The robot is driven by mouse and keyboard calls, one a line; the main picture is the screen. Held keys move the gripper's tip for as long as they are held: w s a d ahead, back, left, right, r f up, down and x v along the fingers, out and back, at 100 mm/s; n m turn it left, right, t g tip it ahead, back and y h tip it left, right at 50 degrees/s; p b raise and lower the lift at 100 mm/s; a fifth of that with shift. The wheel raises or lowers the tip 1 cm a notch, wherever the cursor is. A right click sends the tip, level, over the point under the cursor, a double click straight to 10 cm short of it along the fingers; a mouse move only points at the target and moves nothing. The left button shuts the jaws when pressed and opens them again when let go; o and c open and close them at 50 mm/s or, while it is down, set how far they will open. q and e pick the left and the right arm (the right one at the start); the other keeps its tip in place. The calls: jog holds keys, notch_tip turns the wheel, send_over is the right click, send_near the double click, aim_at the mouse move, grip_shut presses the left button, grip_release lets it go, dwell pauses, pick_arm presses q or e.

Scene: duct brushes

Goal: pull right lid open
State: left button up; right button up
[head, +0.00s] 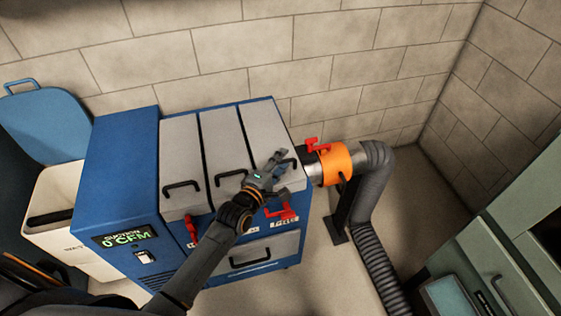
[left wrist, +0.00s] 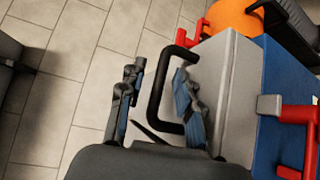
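The blue machine (head: 120,150) has three grey lids on top, each with a black handle. The right lid (head: 257,120) lies level with the others and looks closed. My left gripper (head: 277,162) is over this lid's front part, at its handle (head: 293,163). In the left wrist view, my left gripper (left wrist: 160,88) is open, with one finger on each side of the black handle (left wrist: 156,95). The fingers look apart from the bar, though contact is hard to tell. The lid's grey side (left wrist: 232,85) is right of the handle. My right gripper is not in view.
Red latches (head: 281,212) sit on the machine's front, above a drawer (head: 250,258). An orange collar (head: 333,165) and grey hose (head: 374,200) adjoin the right side. A white bin (head: 62,195) stands left; a green cabinet (head: 490,250) is at right. Floor between is clear.

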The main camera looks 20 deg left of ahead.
pick_arm(q)
jog(key=c, duration=0.6)
grip_shut()
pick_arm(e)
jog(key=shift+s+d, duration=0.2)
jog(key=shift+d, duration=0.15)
